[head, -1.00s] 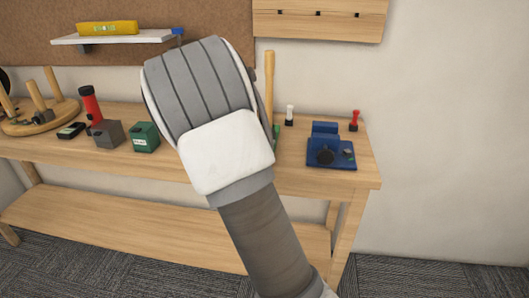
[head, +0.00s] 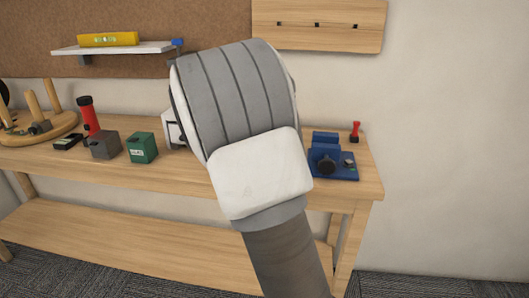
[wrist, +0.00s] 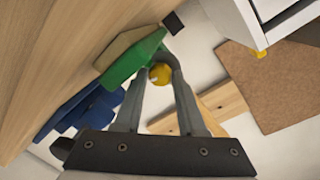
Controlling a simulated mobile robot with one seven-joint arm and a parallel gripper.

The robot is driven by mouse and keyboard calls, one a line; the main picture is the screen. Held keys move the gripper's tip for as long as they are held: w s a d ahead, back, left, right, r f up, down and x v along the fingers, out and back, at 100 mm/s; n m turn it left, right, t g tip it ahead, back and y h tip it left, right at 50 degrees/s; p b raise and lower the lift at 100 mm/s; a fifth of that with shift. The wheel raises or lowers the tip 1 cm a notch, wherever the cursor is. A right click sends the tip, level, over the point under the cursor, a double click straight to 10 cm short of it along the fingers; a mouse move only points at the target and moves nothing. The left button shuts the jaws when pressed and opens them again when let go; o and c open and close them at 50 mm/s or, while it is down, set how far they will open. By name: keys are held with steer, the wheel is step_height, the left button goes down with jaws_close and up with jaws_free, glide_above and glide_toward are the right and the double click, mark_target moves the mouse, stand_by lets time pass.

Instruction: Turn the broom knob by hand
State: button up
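A green broom head (wrist: 136,58) with a tan edge shows in the wrist view, beside the wooden surface at upper left. A small round yellow knob-like part (wrist: 159,73) shows between the two grey fingers of my gripper (wrist: 162,62). The fingers stand apart with pale wall visible between them. I cannot tell whether either finger touches the yellow part. In the head view my thick grey and white arm end hides the gripper's fingers and the broom.
On the wooden bench (head: 345,192) stand a blue vise-like device (head: 330,160) and a red-topped piece (head: 355,132) at right. A green box (head: 142,148), grey box (head: 105,145) and red flashlight (head: 87,115) stand at left. A shelf (head: 125,48) and peg board (head: 350,27) hang behind.

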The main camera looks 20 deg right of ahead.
steer(key=o, duration=0.4)
steer(key=shift+c, duration=0.2)
steer(key=shift+r+p, duration=0.1)
steer(key=shift+p, duration=0.35)
